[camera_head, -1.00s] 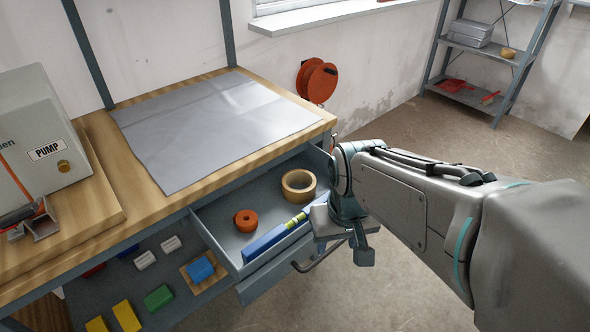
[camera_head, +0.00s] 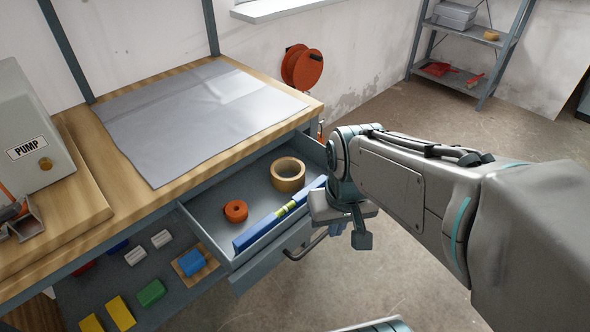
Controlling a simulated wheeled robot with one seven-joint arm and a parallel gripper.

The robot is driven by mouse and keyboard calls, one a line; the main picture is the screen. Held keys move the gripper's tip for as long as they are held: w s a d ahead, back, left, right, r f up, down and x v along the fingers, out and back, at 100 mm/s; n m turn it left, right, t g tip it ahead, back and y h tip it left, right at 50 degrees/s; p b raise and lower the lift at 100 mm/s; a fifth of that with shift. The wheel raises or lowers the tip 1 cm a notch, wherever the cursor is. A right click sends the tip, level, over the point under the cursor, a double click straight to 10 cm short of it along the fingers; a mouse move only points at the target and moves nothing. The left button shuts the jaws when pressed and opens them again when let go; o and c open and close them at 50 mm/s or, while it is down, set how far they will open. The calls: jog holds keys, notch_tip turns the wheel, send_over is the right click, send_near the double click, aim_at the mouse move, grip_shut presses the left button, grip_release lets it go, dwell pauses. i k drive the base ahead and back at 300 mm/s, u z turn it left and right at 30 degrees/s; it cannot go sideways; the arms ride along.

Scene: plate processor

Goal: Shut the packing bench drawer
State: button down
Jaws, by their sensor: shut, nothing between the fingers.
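The packing bench drawer (camera_head: 270,262) is pulled out from under the worktop, well open. Its grey front carries a dark bar handle (camera_head: 306,247). Inside lie a tan tape roll (camera_head: 288,184), a small orange roll (camera_head: 235,211) and a blue bar with a yellow-green middle (camera_head: 265,230). My gripper (camera_head: 338,229) points downward just outside the right end of the drawer front, close to the handle. It is shut and empty. Its fingertips are mostly hidden by the hand, so I cannot tell whether it touches the drawer.
The wooden bench top (camera_head: 80,140) bears a grey mat (camera_head: 195,120) and a pump box (camera_head: 30,130). Below, a shelf (camera_head: 185,305) holds several coloured blocks. An orange reel (camera_head: 301,68) hangs on the wall. Open floor (camera_head: 440,120) lies right of the bench; a metal rack (camera_head: 455,50) stands behind.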

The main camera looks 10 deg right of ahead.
aim_at(204, 213)
jog(key=z, duration=1.1)
jog(key=k, duration=0.8)
jog(key=u, duration=1)
